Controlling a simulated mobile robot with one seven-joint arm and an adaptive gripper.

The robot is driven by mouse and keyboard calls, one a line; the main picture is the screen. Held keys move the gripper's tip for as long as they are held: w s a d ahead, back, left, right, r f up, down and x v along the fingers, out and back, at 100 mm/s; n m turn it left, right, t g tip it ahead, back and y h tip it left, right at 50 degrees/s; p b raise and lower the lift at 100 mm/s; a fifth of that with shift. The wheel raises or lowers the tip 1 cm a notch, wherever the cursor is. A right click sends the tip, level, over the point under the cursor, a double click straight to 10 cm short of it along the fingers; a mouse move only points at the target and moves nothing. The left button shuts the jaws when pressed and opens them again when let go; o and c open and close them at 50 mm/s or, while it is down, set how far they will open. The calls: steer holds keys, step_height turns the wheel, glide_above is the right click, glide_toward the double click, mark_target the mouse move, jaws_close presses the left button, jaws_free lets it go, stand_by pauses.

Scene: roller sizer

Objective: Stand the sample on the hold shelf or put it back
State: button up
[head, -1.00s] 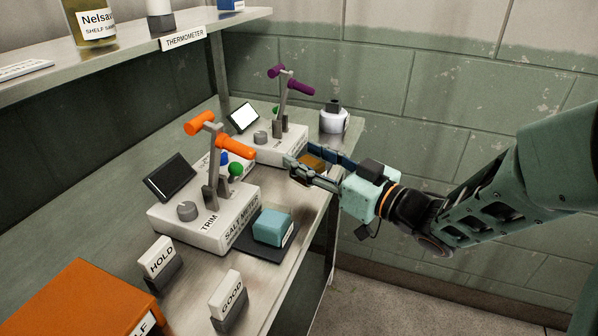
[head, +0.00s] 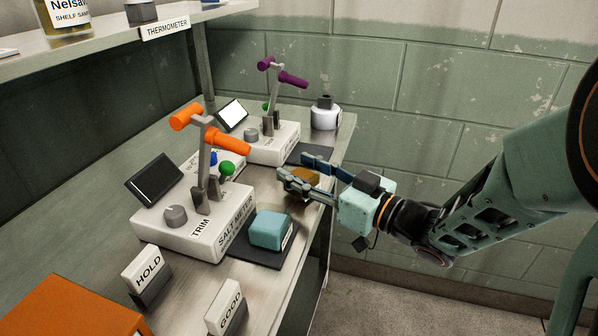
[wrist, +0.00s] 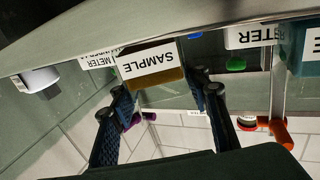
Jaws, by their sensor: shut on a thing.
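The sample (head: 302,177) is a small amber block with a white SAMPLE label, which is readable in the wrist view (wrist: 155,68). My gripper (head: 300,172) has its fingers on either side of the sample, between the two meters near the bench's front edge. I cannot tell whether the sample touches the bench.
The salt meter (head: 190,235) has an orange-handled lever and a teal block (head: 270,230) on a dark mat. The farther meter (head: 270,145) has a purple lever and a bare dark mat (head: 315,152). A GOOD sign (head: 226,308) stands near the front edge. A white pot (head: 325,117) stands behind.

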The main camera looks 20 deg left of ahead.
steer(key=shift+f, duration=0.1)
steer(key=o, duration=1.3)
steer(key=shift+r, duration=0.2)
steer(key=p+v, duration=0.1)
steer(key=v, duration=1.1)
steer(key=shift+s, duration=0.1)
